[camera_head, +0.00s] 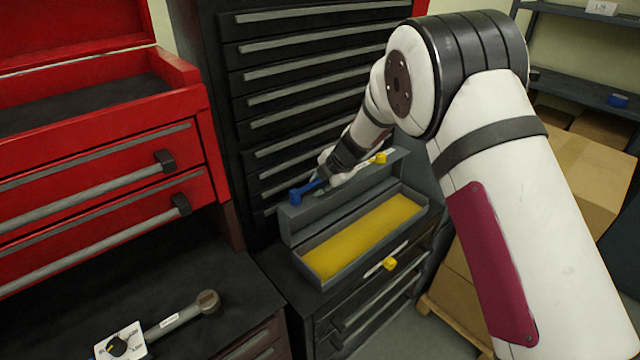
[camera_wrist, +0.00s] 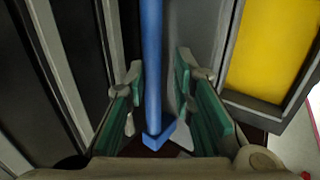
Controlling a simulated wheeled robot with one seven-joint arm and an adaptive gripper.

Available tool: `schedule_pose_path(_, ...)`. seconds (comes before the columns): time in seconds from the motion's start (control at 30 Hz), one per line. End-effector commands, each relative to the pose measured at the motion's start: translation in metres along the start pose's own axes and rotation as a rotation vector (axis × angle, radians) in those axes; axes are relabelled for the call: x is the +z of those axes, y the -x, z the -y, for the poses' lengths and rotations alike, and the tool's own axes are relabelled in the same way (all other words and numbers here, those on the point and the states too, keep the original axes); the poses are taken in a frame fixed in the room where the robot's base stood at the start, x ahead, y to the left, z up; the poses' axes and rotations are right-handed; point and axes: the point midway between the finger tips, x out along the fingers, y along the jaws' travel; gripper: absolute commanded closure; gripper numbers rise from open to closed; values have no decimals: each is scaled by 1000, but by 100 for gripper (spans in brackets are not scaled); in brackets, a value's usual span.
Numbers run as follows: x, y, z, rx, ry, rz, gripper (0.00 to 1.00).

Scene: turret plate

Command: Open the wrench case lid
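The grey wrench case (camera_head: 323,285) sits on a dark cabinet top, with a yellow interior (camera_head: 365,235). Its grey lid (camera_head: 300,222) stands raised along the back edge, so the case is open. A blue bar (camera_head: 306,191) shows at the lid's left end; the wrist view shows it as a long blue bar (camera_wrist: 152,60) beside a grey surface. My gripper (camera_head: 325,178) is at the lid's upper edge, partly hidden by my arm. In the wrist view its green-padded fingers (camera_wrist: 158,97) are spread either side of the bar, with gaps visible. The yellow interior (camera_wrist: 268,45) shows at right.
A dark drawer cabinet (camera_head: 300,80) rises close behind the lid. A red tool chest (camera_head: 90,160) stands at left. A wrench-like tool (camera_head: 180,318) and a white dial plate (camera_head: 120,343) lie on the dark worktop at lower left. Cardboard boxes (camera_head: 580,180) are at right.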

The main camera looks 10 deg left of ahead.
Motion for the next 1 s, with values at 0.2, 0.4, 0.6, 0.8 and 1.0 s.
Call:
schedule_pose_path(0.2, 0, 8, 1, -3, -1, 1, 79)
schedule_pose_path(0.4, 0, 45, 0, 1, -1, 2, 79)
schedule_pose_path(0.6, 0, 85, 0, 1, 1, 1, 79)
schedule_pose_path(0.8, 0, 111, 0, 1, 1, 0, 79)
schedule_pose_path(1.0, 0, 120, 0, -1, 0, 1, 79)
